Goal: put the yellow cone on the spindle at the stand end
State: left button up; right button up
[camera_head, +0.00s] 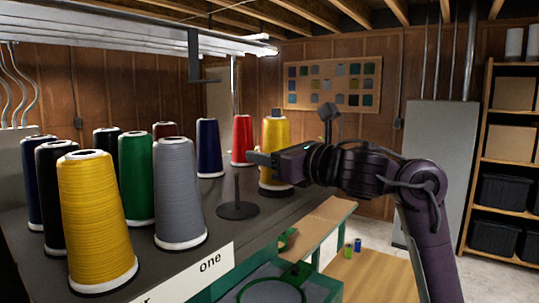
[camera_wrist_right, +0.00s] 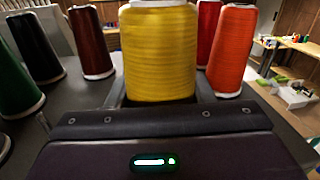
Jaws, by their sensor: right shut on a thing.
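I cannot tell whether the base touches the shelf. A bare thin spindle (camera_head: 237,188) on a round dark base stands left of the gripper, apart from the cone. My left gripper is not in view.
Another yellow cone (camera_head: 95,220) stands at the front left. Green (camera_head: 136,178), grey (camera_head: 179,190), navy (camera_head: 209,148) and red (camera_head: 242,140) cones stand around the spindle. A lamp (camera_head: 140,30) hangs above.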

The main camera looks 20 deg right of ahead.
jog(key=shift+f, duration=0.2)
jog(key=shift+f+b, duration=0.15)
jog(key=shift+b, duration=0.15)
jog(key=o, duration=1.1)
jog(key=shift+o, duration=0.2)
